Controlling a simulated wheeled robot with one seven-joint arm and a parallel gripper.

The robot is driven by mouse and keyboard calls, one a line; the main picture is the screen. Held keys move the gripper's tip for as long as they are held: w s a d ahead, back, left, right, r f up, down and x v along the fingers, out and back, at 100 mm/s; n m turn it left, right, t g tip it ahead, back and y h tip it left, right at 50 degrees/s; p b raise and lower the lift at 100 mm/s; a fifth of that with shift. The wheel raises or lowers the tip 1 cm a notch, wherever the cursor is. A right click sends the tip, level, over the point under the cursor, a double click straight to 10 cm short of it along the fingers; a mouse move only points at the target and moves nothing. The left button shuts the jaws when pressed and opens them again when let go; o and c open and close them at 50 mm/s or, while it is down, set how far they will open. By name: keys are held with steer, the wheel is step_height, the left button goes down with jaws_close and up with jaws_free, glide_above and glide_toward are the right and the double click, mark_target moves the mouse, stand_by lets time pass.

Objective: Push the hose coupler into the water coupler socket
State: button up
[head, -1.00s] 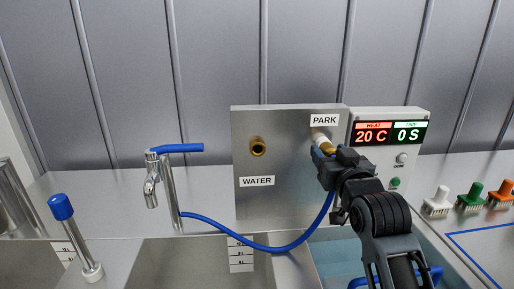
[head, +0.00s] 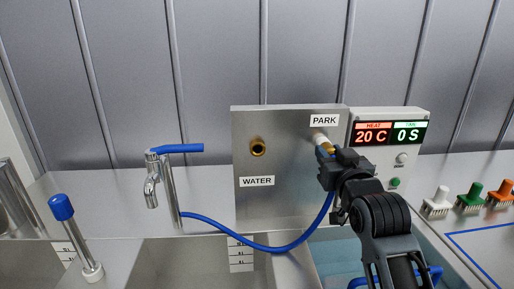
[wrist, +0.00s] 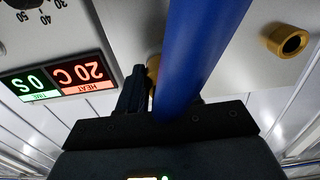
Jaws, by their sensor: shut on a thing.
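The water coupler socket (head: 257,147) is a brass ring with a dark hole on the steel panel, above the WATER label; it also shows in the wrist view (wrist: 287,41). My gripper (head: 330,158) is at the panel's right side, below the PARK label, shut on the hose coupler (head: 327,148). The coupler is brass, in front of the white park fitting (head: 319,137); whether it still touches that fitting is unclear. In the wrist view a bit of brass (wrist: 153,68) shows beside the blue hose (wrist: 193,50), which hides most of the coupler and the fingertips.
The blue hose droops from the tap (head: 152,180) at left to my gripper. A control box (head: 392,170) reading 20 C and 0 S stands right of the panel (head: 285,195). Several coloured brushes (head: 470,197) stand at far right. Sink basins lie in front.

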steer(key=shift+s+p, duration=0.35)
steer(key=shift+s, duration=0.4)
steer(key=shift+c, duration=0.3)
stand_by(0.7)
steer(key=shift+s+p, duration=0.7)
steer(key=shift+s, duration=1.55)
